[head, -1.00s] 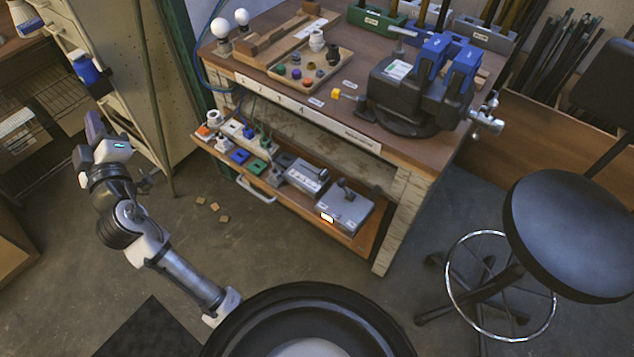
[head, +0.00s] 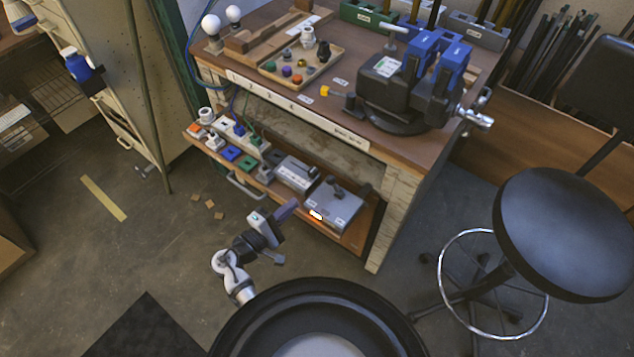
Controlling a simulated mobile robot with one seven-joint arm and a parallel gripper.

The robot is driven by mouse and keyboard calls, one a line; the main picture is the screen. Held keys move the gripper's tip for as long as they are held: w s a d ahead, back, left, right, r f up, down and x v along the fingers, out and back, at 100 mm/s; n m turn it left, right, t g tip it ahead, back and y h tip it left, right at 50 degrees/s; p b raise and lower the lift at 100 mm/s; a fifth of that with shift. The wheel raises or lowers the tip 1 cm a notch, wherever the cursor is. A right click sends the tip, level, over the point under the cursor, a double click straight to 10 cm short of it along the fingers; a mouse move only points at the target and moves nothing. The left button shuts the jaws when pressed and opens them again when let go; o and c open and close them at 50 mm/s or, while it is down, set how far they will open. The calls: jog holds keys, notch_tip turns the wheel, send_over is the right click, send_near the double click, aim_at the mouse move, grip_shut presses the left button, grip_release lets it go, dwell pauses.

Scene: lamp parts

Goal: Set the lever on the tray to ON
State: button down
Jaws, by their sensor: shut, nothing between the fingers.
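The tray (head: 352,240) is a pulled-out wooden shelf low under the workbench. A grey box (head: 333,207) stands on its right end, with a dark lever (head: 337,190) on top and a small bright light (head: 316,214) on its front edge. The lever's markings are too small to read, so I cannot tell its setting. My gripper (head: 290,207) is shut and empty. In the picture it is just left of the grey box, by the tray's front edge, and appears apart from the lever.
A second grey box (head: 296,174), coloured blocks and a power strip (head: 240,137) with plugs share the tray. A metal handle (head: 245,188) sticks out in front. The workbench top (head: 345,110) overhangs behind. A black stool (head: 565,235) stands right. Floor at left is mostly clear.

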aim_at(334, 186)
jog(key=p+x, duration=0.2)
jog(key=x, duration=0.6)
jog(key=shift+w+d+r+p, duration=0.15)
jog(key=shift+w+d+p, duration=0.15)
jog(key=shift+p, duration=0.1)
jog(key=shift+w+d, duration=0.35)
jog(key=shift+w, duration=0.15)
jog(key=shift+b, duration=0.3)
jog(key=shift+m, duration=0.3)
jog(key=shift+s+d, duration=0.1)
jog(key=shift+b, duration=0.35)
